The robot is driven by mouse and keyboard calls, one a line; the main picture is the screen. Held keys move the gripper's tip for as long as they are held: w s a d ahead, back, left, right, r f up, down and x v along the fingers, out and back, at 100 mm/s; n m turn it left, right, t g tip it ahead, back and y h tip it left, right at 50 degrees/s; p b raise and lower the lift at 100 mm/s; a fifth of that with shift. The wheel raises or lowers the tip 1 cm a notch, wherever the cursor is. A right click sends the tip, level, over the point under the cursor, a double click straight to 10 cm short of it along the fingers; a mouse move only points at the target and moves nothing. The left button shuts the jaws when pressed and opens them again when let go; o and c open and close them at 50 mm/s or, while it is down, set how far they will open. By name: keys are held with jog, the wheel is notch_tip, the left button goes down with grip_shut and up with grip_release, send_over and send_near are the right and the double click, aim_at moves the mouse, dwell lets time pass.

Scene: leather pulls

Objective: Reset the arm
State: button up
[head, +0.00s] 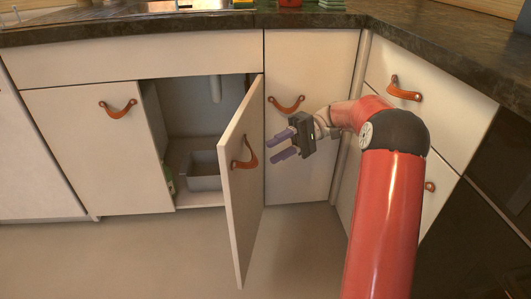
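My red arm reaches in from the lower right of the head view. My gripper (283,145) points left and is open, with its two purple fingers apart and nothing visible between them. It is just right of the open cabinet door (241,205), near that door's orange leather pull (245,153). The fingertips look apart from the pull in the picture, but I cannot tell the depth gap. The door stands swung outward from the cabinet under the sink.
Inside the open cabinet (180,155) sits a grey bin (205,183). Closed cream doors with leather pulls flank it, one on the left (90,140) and one behind my gripper (310,80). A dark countertop (440,45) runs above. The floor (130,255) in front is clear.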

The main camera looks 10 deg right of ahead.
jog(key=shift+w+d, duration=0.15)
jog(key=shift+d, duration=0.2)
jog(key=shift+r, duration=0.1)
jog(key=s+a+r+m+t+h+p, duration=0.25)
jog(key=s+a+h, duration=0.45)
jog(key=s, duration=0.4)
jog(key=s+d+t+h+p, duration=0.1)
jog(key=s+d+t+h, duration=0.2)
jog(key=s, duration=0.4)
jog(key=s+d+r+t+h+p, duration=0.1)
jog(key=s+d+t+h, duration=0.1)
jog(key=s+t+h, duration=0.3)
jog(key=s+t, duration=0.1)
jog(key=s, duration=0.1)
jog(key=shift+s+d+r, duration=0.3)
jog(key=shift+d, duration=0.1)
